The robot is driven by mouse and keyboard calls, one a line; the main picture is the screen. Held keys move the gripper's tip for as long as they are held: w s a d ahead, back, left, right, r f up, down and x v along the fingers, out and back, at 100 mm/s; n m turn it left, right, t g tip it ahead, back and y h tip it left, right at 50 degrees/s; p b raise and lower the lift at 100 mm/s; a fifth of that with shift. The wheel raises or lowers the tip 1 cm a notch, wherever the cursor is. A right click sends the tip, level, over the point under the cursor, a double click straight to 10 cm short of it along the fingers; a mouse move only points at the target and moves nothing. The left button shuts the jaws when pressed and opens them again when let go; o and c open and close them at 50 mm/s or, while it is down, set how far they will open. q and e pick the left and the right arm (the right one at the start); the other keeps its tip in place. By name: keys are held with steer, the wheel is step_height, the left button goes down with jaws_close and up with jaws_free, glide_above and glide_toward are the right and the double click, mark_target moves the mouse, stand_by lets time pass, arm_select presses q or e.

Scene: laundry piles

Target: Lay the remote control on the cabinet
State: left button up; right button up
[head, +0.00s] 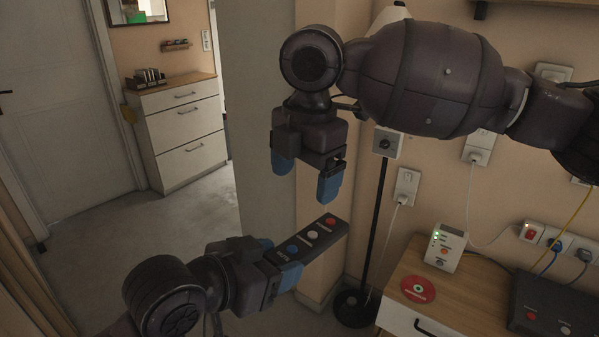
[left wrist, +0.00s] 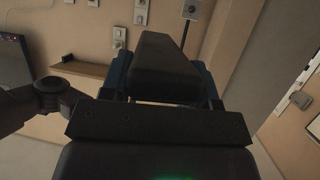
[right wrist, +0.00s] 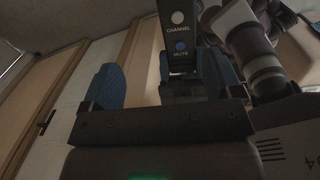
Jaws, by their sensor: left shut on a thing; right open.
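The remote control (head: 327,232) is a long dark bar with red, white and blue buttons. My left gripper (head: 279,266) is shut on its near end, and the far end sticks out up and to the right in the head view. The remote's plain dark side shows between the blue fingers in the left wrist view (left wrist: 165,68). My right gripper (head: 305,178) is open and empty, above the remote. In the right wrist view the remote (right wrist: 179,35) shows "CHANNEL" and "MUTE" labels. A wood-topped cabinet (head: 398,283) with a white drawer stands at lower right in the head view.
On that cabinet are a red disc (head: 418,289), a white device (head: 445,247) with green lights and a dark box (head: 553,303). A black pole stand (head: 356,306) is left of it. A white drawer cabinet (head: 187,137) stands far back left, near a door (head: 52,110).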

mark_target(300, 241)
steer(key=shift+h, duration=0.3)
steer(key=f, duration=0.3)
steer(key=s+f, duration=0.1)
steer(key=f, duration=0.3)
steer(key=s+f, duration=0.1)
steer(key=f, duration=0.2)
steer(key=shift+s+a+f, duration=0.2)
steer(key=shift+f, duration=0.15)
steer(key=c, duration=0.9)
arm_select(q)
steer(key=o, duration=0.6)
steer(key=shift+d, duration=0.1)
arm_select(e)
steer(key=shift+c, duration=1.2)
arm_select(q)
steer(key=o, duration=0.5)
steer(key=shift+o, duration=0.2)
